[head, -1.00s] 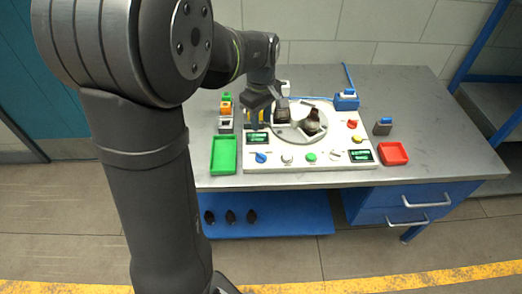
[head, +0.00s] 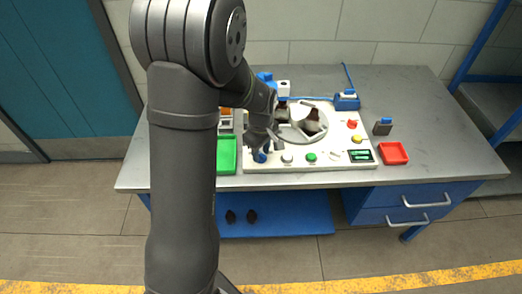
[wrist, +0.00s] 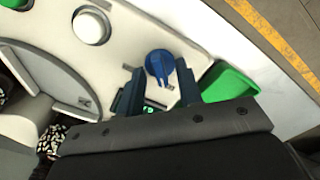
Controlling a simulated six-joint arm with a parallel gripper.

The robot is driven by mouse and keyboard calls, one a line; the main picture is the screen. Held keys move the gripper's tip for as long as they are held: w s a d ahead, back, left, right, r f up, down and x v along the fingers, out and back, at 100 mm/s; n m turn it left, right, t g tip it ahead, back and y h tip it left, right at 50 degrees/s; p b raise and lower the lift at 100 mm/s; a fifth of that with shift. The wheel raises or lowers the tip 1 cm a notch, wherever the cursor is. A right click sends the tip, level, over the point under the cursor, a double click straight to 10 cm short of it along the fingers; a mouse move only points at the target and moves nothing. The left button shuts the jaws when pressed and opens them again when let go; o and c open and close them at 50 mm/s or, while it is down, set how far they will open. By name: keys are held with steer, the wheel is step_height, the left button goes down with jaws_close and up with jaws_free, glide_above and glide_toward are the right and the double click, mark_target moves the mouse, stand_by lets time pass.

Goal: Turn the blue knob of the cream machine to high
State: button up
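The cream machine (head: 300,164) stands on the bench. Its blue knob (head: 260,157) sits at the front left corner, partly covered by my gripper in the head view. In the wrist view the blue knob (wrist: 160,66) is a round dial with a raised grip bar. My gripper (wrist: 158,74) points down over it with its two dark fingers apart, one on each side of the knob. Whether they touch it cannot be told. A small green display (wrist: 152,106) shows between the fingers, mostly hidden.
A white knob (wrist: 91,26) and a green button (head: 311,157) are beside the blue knob. A green tray (head: 227,155) is close on the left and a red tray (head: 393,153) on the right. A round plate with a dark and white part (head: 308,118) is behind.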

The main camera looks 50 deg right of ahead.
jaws_close()
steer(key=m, duration=0.4)
steer(key=shift+m, duration=0.4)
steer(key=m, duration=0.4)
steer(key=shift+m, duration=0.3)
steer(key=m, duration=0.4)
steer(key=shift+m, duration=2.2)
